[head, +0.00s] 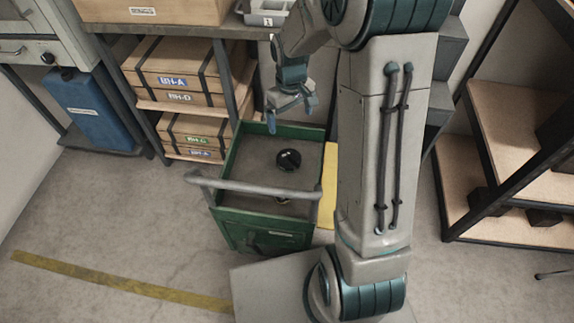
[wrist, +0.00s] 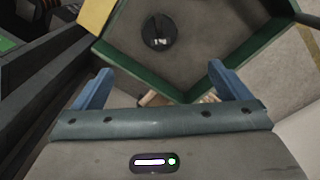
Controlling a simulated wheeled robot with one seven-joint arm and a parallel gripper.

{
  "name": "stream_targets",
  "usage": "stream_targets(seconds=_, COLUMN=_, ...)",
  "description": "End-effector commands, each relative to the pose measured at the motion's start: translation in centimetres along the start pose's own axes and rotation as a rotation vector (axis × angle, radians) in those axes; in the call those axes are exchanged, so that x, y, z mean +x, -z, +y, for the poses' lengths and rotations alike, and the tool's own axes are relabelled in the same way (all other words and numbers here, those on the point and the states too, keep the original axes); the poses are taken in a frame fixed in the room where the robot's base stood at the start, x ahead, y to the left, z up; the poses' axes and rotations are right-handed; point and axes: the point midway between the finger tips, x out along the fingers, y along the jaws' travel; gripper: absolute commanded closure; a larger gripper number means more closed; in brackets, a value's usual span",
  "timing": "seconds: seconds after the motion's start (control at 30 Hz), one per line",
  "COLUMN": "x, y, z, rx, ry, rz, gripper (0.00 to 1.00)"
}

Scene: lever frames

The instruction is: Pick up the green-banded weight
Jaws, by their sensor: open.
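A dark round object (head: 288,160) sits on the grey top tray of a green cart (head: 226,165). It also shows in the wrist view (wrist: 160,32), beyond my fingertips. I cannot make out a green band on it, so I cannot tell whether it is the green-banded weight. No other weight is clearly visible. My gripper (head: 291,110) is open, with blue fingers spread apart, above the cart's far edge. In the wrist view my gripper (wrist: 163,85) has nothing between its fingers, and the dark object lies clear of both.
The cart has a raised rim and a grey push handle (head: 250,187) on the near side. Shelves with strapped wooden boxes (head: 180,75) stand behind it at left, beside a blue container (head: 92,108). A wooden rack (head: 500,115) stands at right. Floor at left is clear.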

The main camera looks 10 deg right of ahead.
Motion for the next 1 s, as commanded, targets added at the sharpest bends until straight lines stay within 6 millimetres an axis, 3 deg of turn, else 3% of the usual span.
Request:
stream_targets(seconds=0.03, x=3.1, y=0.6, z=0.1, rx=-0.015, ry=0.008, rz=-0.009, gripper=0.04)
stream_targets(seconds=0.2, x=7.0, y=1.8, z=0.5, rx=-0.05, ry=0.023, rz=-0.022, gripper=0.04)
stream_targets(seconds=0.37, x=8.8, y=2.1, z=0.5, rx=-0.06, ry=0.028, rz=-0.026, gripper=0.04)
stream_targets(seconds=0.7, x=15.1, y=1.9, z=0.3, rx=-0.061, ry=0.028, rz=-0.026, gripper=0.04)
stream_targets(seconds=1.0, x=17.1, y=1.8, z=0.3, rx=-0.06, ry=0.027, rz=-0.025, gripper=0.04)
